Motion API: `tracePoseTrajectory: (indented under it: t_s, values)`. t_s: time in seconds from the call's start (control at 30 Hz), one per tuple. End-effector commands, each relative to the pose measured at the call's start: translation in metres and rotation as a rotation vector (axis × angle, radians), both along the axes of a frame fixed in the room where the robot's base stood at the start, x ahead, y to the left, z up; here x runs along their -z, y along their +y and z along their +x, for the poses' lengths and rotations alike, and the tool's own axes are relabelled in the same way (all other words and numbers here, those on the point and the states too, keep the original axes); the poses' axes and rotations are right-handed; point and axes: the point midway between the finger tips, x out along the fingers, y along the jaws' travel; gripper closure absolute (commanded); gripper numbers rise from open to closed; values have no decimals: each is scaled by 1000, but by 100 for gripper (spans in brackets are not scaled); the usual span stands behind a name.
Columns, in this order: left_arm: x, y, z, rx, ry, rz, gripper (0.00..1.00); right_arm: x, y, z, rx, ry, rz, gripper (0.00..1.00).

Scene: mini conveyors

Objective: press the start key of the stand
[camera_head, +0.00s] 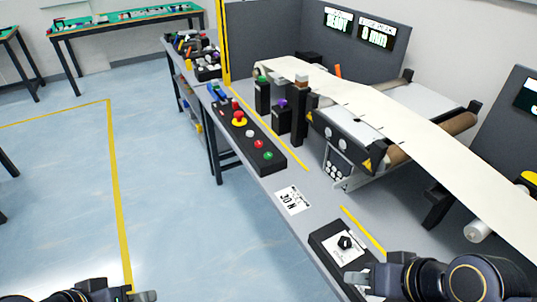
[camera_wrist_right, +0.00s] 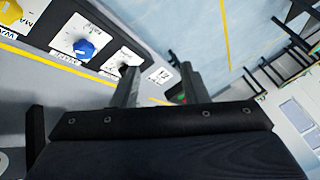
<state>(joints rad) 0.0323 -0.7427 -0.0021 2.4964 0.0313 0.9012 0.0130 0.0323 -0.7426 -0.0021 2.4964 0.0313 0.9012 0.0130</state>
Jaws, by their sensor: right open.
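A black push-button box (camera_head: 245,135) lies along the front edge of the grey bench. It carries a red mushroom button on yellow (camera_head: 239,118), a white button (camera_head: 250,133), a red button (camera_head: 259,144) and a green button (camera_head: 268,155) at the near end. No label on the keys is readable. My right gripper (camera_head: 368,280) is at lower right, well apart from the box, beside a rotary-knob panel (camera_head: 344,243). In the right wrist view my right gripper (camera_wrist_right: 158,86) has its fingers apart with nothing held. My left gripper (camera_head: 145,296) is barely in view at the bottom left.
A web machine with a long cream strip (camera_head: 370,105) fills the right side. Black posts (camera_head: 299,115) stand behind the box. A label sheet (camera_head: 293,200) lies on the bench. The wrist view shows a blue knob (camera_wrist_right: 85,48). The floor at left is clear.

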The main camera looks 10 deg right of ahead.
Motion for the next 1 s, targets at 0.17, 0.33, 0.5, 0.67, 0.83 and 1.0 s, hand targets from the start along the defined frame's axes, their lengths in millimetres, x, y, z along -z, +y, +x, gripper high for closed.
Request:
tracePoseTrajectory:
  t_s: [0.17,0.33,0.5,0.67,0.83,1.0]
  values:
    - [0,0,0,0,0,0,64,0,0,0,0,0,0,84]
    - [0,0,0,0,0,0,64,0,0,0,0,0,0,100]
    - [0,0,0,0,0,0,64,0,0,0,0,0,0,100]
    - [0,0,0,0,0,0,64,0,0,0,0,0,0,100]
    - [0,0,0,0,0,0,64,0,0,0,0,0,0,100]
    - [0,0,0,0,0,0,64,0,0,0,0,0,0,100]
